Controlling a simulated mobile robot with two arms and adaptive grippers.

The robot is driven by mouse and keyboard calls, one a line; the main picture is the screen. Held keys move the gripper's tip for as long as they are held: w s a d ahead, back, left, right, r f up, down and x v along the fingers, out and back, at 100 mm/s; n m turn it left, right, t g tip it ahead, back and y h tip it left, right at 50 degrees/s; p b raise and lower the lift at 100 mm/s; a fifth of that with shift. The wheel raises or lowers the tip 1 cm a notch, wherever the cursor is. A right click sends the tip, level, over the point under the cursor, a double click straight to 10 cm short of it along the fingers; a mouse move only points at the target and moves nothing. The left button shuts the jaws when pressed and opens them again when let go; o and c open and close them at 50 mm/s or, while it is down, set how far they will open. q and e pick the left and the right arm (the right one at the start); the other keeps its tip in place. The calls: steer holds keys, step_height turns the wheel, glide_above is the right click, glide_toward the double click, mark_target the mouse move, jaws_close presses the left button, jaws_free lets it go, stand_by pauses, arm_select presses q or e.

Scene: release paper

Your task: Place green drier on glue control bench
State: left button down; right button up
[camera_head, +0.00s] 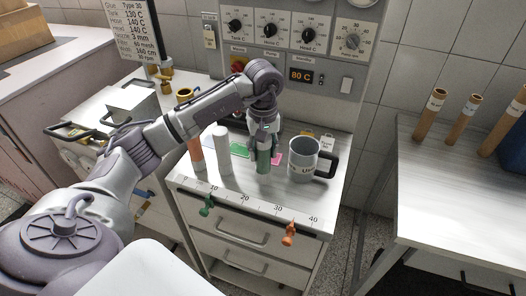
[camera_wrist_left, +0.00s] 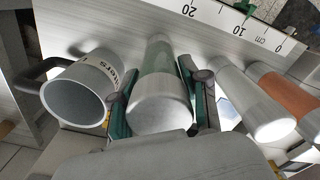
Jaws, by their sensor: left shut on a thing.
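The green drier (camera_head: 263,163) is a green cylinder, upright over the white top of the bench with the ruler edge (camera_head: 235,193), below the control panel reading 80 C. My left gripper (camera_head: 264,152) comes down on it from above, its fingers closed on either side. In the left wrist view the drier (camera_wrist_left: 159,88) shows a pale grey round end and a green body between the fingers (camera_wrist_left: 160,105) of the gripper. Its base appears at the bench surface; I cannot tell if it fully rests there. My right gripper is not in view.
A grey mug (camera_head: 303,160) stands just right of the drier. A white cylinder (camera_head: 222,150) and an orange one (camera_head: 196,153) stand to its left. Green and pink cards lie behind. Green (camera_head: 206,206) and orange (camera_head: 289,233) pegs sit at the ruler edge.

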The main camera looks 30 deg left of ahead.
arm_select(q)
steer(key=shift+f, duration=0.9)
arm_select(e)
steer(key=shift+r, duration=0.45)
arm_select(q)
steer(key=shift+f, duration=0.15)
steer(key=c, duration=0.6)
jaws_free()
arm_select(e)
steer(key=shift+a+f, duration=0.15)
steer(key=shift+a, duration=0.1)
